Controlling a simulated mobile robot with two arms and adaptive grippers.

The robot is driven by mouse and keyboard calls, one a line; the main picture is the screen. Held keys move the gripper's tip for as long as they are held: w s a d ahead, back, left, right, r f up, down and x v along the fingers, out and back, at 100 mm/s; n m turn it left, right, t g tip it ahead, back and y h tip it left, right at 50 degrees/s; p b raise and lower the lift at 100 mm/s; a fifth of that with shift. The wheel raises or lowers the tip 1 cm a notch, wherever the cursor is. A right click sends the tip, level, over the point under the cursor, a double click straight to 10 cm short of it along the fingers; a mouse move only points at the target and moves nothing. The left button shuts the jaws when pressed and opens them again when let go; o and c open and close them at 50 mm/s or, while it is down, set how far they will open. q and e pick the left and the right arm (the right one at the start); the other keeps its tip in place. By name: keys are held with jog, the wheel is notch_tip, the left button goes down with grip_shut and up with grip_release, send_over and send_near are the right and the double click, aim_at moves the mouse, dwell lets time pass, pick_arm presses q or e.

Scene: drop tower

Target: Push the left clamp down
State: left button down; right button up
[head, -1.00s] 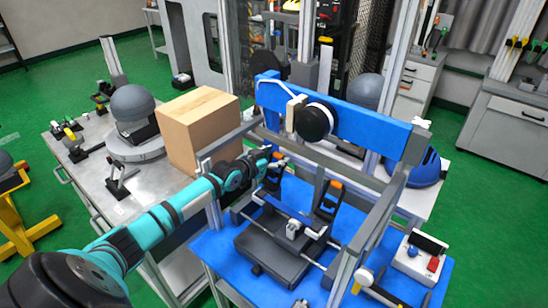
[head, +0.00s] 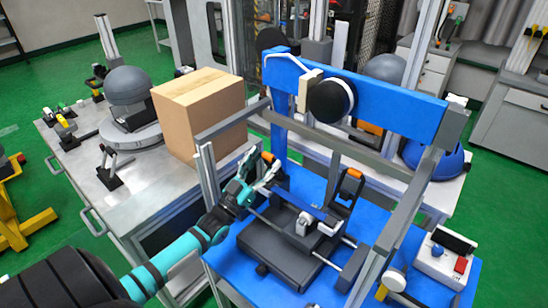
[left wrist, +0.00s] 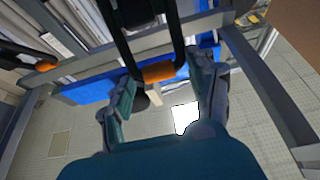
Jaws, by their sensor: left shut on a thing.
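The left clamp (head: 279,182) is a dark loop with an orange grip, standing raised on the left side of the dark grey fixture (head: 272,248). My left gripper (head: 270,175) is at this clamp. In the left wrist view, its two teal fingers (left wrist: 163,85) lie on either side of the orange grip of the left clamp (left wrist: 163,72) and are shut on it. The right clamp (head: 346,190), also with an orange tip, stands raised on the other side of the fixture. My right gripper is not in view.
A blue crossbeam (head: 385,108) with a black round part and grey frame rails (head: 400,220) surround the fixture. A cardboard box (head: 200,115) stands on the metal table at left. A white control box (head: 443,258) with a red button sits at right on the blue tabletop.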

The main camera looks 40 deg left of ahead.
pick_arm(q)
jog(key=s+f, duration=0.2)
jog(key=f, duration=0.1)
jog(key=shift+s+a, duration=0.1)
jog(key=shift+s, duration=0.25)
jog(key=c, duration=2.1)
grip_release()
jog(key=shift+f, duration=0.1)
jog(key=shift+o, duration=1.3)
jog(key=shift+w, duration=0.2)
jog(key=shift+o, duration=1.3)
jog(key=shift+w, duration=0.1)
jog(key=o, duration=0.7)
jog(key=shift+r, duration=0.2)
jog(key=shift+c, duration=0.2)
jog(key=o, duration=0.4)
jog(key=d+v, duration=0.1)
jog(key=v, duration=1.1)
jog(key=shift+a, duration=0.5)
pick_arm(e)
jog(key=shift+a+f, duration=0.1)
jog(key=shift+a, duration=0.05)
